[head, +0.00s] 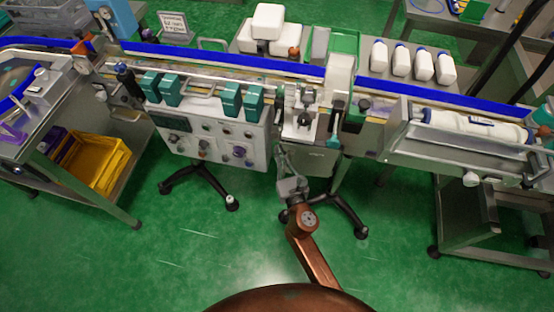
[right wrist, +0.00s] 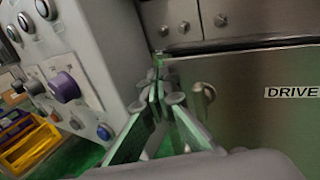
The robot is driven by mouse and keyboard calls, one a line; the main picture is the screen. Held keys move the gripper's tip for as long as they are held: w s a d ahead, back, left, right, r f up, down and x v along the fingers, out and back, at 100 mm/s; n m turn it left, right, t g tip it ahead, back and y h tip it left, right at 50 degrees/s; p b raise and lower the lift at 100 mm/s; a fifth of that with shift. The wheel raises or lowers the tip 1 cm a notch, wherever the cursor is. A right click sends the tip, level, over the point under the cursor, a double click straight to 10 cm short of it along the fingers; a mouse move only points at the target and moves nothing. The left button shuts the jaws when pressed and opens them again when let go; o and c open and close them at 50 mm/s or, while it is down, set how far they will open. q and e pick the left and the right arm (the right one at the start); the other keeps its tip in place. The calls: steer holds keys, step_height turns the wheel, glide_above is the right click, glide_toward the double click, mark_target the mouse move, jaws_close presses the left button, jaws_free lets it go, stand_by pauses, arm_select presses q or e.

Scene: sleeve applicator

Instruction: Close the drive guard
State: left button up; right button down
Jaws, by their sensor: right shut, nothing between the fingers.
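The drive guard (right wrist: 255,95) is a metal panel lettered DRIVE, filling the right side of the right wrist view. A small round knob (right wrist: 203,93) stands out near its left edge. I cannot tell how far the panel stands from its frame. My right gripper (right wrist: 158,68) is shut and empty, with its fingertips by the panel's upper left corner; contact is unclear. In the head view the right gripper (head: 281,152) is in front of the machine, just left of the grey drive housing (head: 314,160). My left gripper is out of view.
A white control box (right wrist: 75,60) with knobs stands close on the left of the gripper; it also shows in the head view (head: 215,138). The conveyor (head: 230,65) runs above. A yellow crate (head: 98,165) sits on the left cart. The green floor in front is clear.

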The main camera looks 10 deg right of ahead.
steer(key=shift+w+d, duration=0.15)
steer(key=shift+w, duration=0.8)
